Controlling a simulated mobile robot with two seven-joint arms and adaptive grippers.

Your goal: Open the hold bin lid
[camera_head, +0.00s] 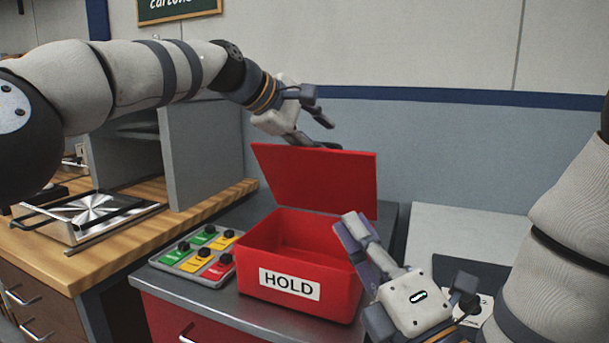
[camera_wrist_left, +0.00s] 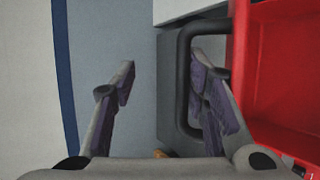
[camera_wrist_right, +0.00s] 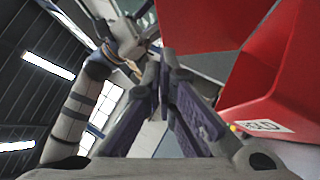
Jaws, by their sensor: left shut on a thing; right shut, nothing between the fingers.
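The red hold bin (camera_head: 298,285), with a white HOLD label (camera_head: 289,284), stands on a grey worktop. Its red lid (camera_head: 318,178) is raised steeply at the back, and the empty-looking inside shows. My left gripper (camera_head: 322,132) is at the lid's upper edge. In the left wrist view a dark loop handle (camera_wrist_left: 184,85) stands out from the red lid (camera_wrist_left: 240,70), with its bar between my left fingers, nearer the right one. My right gripper (camera_head: 352,228) is shut and empty at the bin's right wall; its fingertips meet in the right wrist view (camera_wrist_right: 160,66).
A grey button panel (camera_head: 195,255) with several coloured keys lies left of the bin. A wooden bench (camera_head: 95,245) with a metal fixture (camera_head: 88,212) is farther left. A grey upright panel (camera_head: 205,150) stands behind it. A wall is behind the lid.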

